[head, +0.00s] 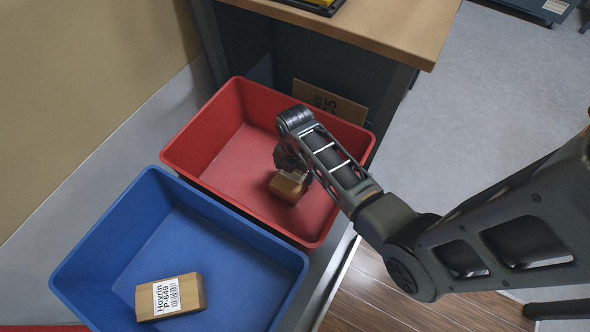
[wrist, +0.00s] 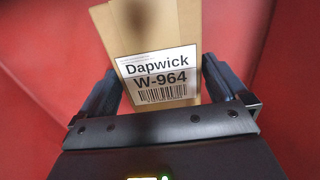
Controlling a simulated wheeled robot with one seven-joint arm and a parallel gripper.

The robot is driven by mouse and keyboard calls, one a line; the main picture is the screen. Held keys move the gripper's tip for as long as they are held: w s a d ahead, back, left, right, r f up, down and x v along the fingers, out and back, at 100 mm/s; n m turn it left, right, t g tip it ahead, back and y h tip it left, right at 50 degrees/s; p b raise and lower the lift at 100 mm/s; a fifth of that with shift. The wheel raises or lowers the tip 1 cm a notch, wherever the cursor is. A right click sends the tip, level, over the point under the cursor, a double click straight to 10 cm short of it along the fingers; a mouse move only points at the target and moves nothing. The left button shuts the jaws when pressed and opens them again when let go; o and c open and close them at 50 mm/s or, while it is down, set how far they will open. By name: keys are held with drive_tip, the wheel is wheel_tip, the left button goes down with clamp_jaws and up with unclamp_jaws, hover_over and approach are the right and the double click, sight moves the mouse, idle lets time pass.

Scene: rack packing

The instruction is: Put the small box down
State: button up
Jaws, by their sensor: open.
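The small box (head: 288,186) is brown cardboard and sits inside the red bin (head: 197,139), toward its near right part. In the wrist view the box (wrist: 153,30) carries a white label reading Dapwick W-964. My gripper (head: 292,172) reaches down into the red bin at the box. In the wrist view my gripper's fingers (wrist: 162,90) stand open on either side of the box, with the box between them. The red bin floor fills the wrist view around it. The underside of the box is hidden, so its contact with the floor does not show.
A blue bin (head: 108,236) stands next to the red bin and holds another brown box (head: 170,297) labelled Hovrin P-649. A wooden table (head: 380,28) is behind, with a cardboard piece (head: 330,102) under it. The left part of the red bin is empty.

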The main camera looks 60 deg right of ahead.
wheel_tip(320, 180, up, 11)
drive_tip(key=p, duration=0.1)
drive_tip(key=shift+p, duration=0.35)
idle(0.4)
